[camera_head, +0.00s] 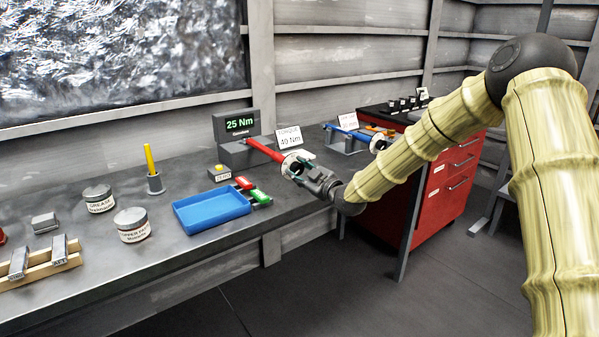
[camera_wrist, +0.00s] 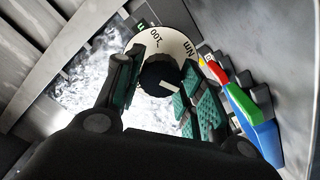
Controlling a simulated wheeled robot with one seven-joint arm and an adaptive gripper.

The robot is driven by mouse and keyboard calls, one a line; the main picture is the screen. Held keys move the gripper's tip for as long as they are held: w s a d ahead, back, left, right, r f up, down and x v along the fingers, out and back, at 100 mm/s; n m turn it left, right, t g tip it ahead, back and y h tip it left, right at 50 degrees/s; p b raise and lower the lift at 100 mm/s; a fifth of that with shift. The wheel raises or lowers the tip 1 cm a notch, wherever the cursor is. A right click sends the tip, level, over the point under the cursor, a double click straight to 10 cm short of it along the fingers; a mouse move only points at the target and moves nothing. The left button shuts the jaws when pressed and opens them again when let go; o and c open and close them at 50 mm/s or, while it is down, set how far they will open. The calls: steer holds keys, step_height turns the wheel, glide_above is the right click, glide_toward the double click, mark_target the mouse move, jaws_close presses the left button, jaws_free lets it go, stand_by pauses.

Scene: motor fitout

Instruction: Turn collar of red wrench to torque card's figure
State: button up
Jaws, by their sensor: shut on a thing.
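The red wrench (camera_head: 264,149) lies in a grey stand on the bench, its collar end pointing toward my arm. Its white dial (camera_head: 294,164) also shows in the wrist view (camera_wrist: 178,42), with "100" and "Nm" on it. The display (camera_head: 239,124) reads 25 Nm. The torque card (camera_head: 289,138) behind the wrench seems to read 49 Nm, though its last digit is small.
Jars (camera_head: 133,226) and a candle-like yellow stick (camera_head: 150,160) stand further left. A red cabinet (camera_head: 440,180) is beyond.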

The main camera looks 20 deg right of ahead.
steer(key=m+b, duration=0.1)
steer(key=m, duration=0.5)
steer(key=shift+d+f+m, duration=0.1)
steer(key=shift+m, duration=0.2)
steer(key=m, duration=0.4)
steer(key=shift+b, duration=0.35)
steer(key=shift+m, duration=0.3)
steer(key=o, duration=1)
steer(key=v, duration=1.2)
